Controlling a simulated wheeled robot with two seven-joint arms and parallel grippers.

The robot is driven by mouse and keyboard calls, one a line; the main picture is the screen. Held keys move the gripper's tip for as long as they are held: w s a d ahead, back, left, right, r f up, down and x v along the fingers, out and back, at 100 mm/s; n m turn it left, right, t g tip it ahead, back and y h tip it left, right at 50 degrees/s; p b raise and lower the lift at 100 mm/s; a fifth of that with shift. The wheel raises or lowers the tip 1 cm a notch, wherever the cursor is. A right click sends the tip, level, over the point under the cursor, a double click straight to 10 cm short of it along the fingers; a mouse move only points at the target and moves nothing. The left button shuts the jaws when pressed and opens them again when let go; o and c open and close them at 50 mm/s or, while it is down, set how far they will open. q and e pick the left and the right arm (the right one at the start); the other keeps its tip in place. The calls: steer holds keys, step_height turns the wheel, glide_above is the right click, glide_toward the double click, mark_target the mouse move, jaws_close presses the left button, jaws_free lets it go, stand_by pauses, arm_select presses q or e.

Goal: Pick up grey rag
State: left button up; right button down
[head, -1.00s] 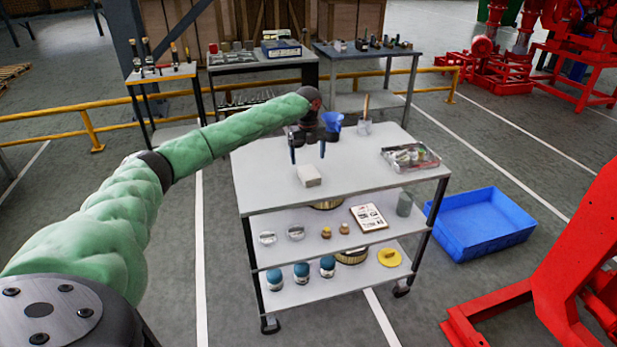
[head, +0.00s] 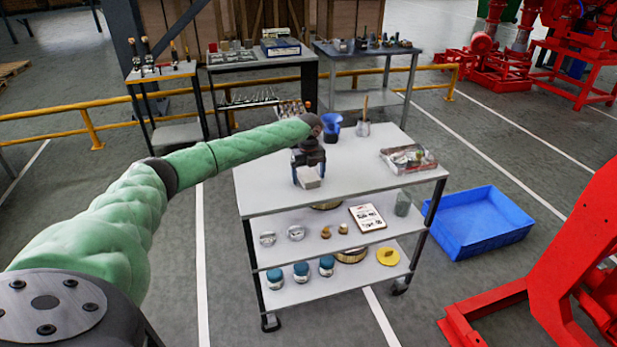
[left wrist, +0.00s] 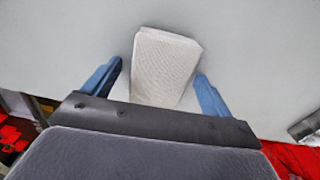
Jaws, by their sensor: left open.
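The grey rag (head: 309,179) is a small pale folded block lying on the top shelf of the trolley (head: 268,193). In the left wrist view the rag (left wrist: 164,68) shows its woven top face. My left gripper (head: 308,177) is open and points down at the rag. In the left wrist view its two blue fingers (left wrist: 158,82) stand one on each side of the rag, with a gap on both sides. I cannot tell how far the fingertips are above the shelf. My right gripper is not in view.
A metal tray of parts (head: 408,158) lies at the right of the trolley top. A blue crate (head: 480,222) is on the floor. The front of the top shelf is clear.

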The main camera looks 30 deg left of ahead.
arm_select(q)
steer(key=shift+f, duration=0.15)
steer(key=c, duration=1.1)
steer(key=shift+o, duration=0.2)
